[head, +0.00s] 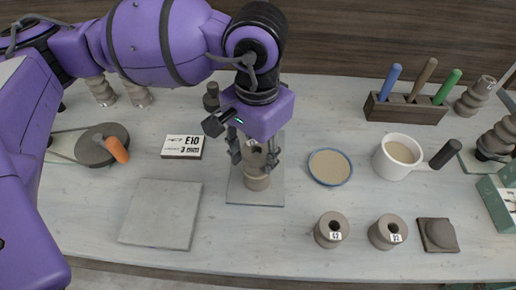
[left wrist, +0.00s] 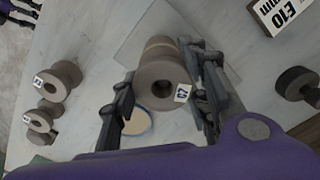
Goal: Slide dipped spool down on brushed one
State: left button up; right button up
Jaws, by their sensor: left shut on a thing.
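My left gripper (head: 254,156) reaches down over a square grey board (head: 236,192) in the middle of the table. Its two fingers are shut on a grey-brown clay spool, the upper one (left wrist: 160,85), which has a central hole and a small white label. Below it a second clay spool, the lower one (head: 257,182), stands upright on the board. In the left wrist view the lower spool's brownish rim (left wrist: 158,44) shows just behind the held spool. The two look stacked or nearly so; I cannot tell whether their faces fully meet. My right gripper is not in view.
Two labelled spools (head: 331,229) (head: 388,232) stand at front right. A shallow blue-rimmed dish (head: 330,180), a white mug (head: 388,170) and a tool block (head: 385,109) are to the right. An E10 sign (head: 182,146) and bare grey slab (head: 160,232) lie left.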

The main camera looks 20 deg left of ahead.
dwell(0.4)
pick_arm(q)
jog(key=o, duration=1.2)
jog(key=shift+c, duration=0.2)
jog(key=shift+o, duration=1.4)
